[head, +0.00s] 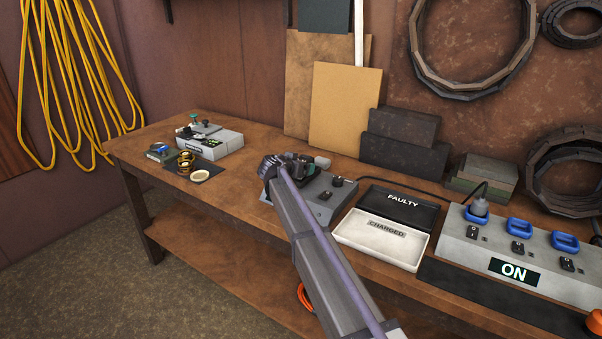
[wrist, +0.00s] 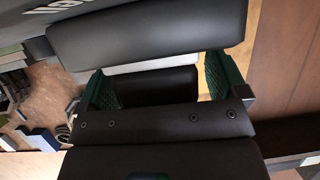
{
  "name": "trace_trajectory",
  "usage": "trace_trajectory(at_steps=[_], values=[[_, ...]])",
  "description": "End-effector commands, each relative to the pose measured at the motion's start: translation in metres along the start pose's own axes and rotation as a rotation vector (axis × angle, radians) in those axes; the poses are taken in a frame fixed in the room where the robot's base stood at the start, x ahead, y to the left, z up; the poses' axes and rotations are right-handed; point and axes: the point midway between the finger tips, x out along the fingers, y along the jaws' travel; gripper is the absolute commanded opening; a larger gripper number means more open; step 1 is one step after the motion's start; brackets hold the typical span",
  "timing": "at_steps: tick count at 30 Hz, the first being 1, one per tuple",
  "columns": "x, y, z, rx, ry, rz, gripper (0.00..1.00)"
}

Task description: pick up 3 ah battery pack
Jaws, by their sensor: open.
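My gripper (head: 288,165) is over the middle of the bench in the head view, close above or beside a grey device with knobs (head: 322,198); I cannot tell if they touch. In the wrist view my gripper (wrist: 163,84) shows two green textured finger pads spread apart. A dark block (wrist: 155,86) and a pale strip show between them; I cannot tell if this is the 3 Ah battery pack or part of the gripper. No pack with a readable 3 Ah label shows. A small grey box with a blue top (head: 160,152) sits at the bench's left end.
A black FAULTY tray (head: 400,196) and a white CHARGED tray (head: 352,236) lie right of my arm. A grey-white unit (head: 222,146) and brass rings (head: 185,160) are at left. Boards lean behind.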

Motion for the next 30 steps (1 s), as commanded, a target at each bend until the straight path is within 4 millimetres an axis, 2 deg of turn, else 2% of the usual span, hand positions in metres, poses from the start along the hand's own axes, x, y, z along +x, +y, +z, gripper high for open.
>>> trace_trajectory(at_steps=[2, 24, 30], values=[[-0.0006, 0.0002, -0.0006, 0.0, 0.0, 0.0, 0.92], [-0.001, 0.0003, -0.0007, 0.0, 0.0, 0.0, 0.23], [-0.0014, 0.0003, -0.0015, 0.0, 0.0, 0.0, 0.23]])
